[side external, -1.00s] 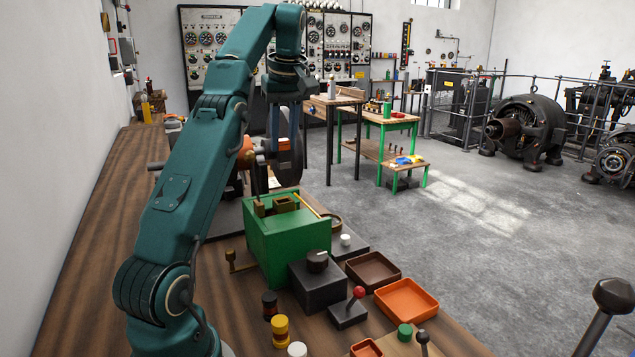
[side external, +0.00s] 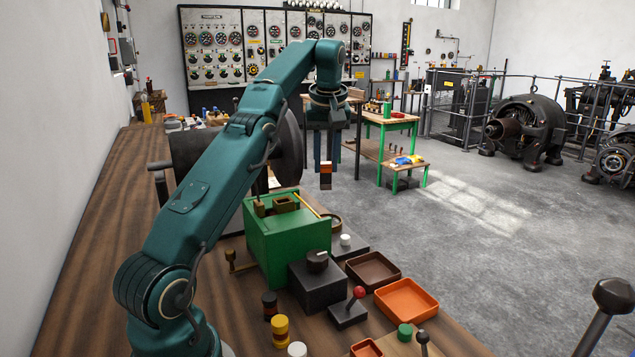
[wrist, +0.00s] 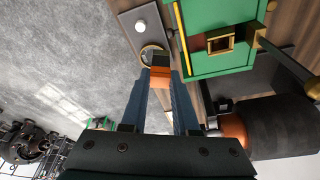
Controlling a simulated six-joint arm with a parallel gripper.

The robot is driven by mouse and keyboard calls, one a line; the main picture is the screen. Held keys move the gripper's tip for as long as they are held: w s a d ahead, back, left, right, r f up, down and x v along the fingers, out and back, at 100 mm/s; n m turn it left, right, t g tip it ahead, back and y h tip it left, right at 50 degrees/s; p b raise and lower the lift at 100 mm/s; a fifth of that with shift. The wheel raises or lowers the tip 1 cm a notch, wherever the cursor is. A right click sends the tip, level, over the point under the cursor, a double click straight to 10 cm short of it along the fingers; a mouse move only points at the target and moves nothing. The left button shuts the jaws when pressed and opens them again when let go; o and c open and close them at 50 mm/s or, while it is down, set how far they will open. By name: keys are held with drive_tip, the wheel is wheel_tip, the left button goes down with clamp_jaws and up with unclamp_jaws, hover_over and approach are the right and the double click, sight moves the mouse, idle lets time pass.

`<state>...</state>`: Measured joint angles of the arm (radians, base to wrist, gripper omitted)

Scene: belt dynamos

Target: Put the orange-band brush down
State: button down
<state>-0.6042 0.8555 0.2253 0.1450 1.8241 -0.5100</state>
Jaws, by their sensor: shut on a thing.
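The orange-band brush (side external: 326,178) is a small dark block with an orange band, hanging upright in the side external view. My gripper (side external: 325,163) is shut on it and points down, holding it in the air beyond the green box (side external: 288,240). In the wrist view the brush (wrist: 159,77) sits between the blue fingertips of my gripper (wrist: 161,86), with the orange band facing the camera. Beyond the brush a brass ring (wrist: 146,52) is partly hidden, near a grey plate with a white knob (wrist: 140,26).
A dark cylinder machine with a large disc (side external: 290,150) stands left of my gripper. A brown tray (side external: 398,281) and an orange tray (side external: 437,306) lie at the bench's right edge. A red-knobbed lever (side external: 359,292) and black dial box (side external: 317,285) stand near them.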

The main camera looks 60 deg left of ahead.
drive_tip(key=w+d+f, duration=0.1)
drive_tip(key=w, duration=0.1)
drive_tip(key=m+t, duration=0.1)
drive_tip(key=m, duration=0.3)
hover_over(372, 276)
drive_tip(key=shift+h, duration=0.4)
drive_tip(key=shift+f, duration=7.65)
drive_tip(key=shift+f, duration=0.15)
drive_tip(key=c, duration=0.7)
unclamp_jaws()
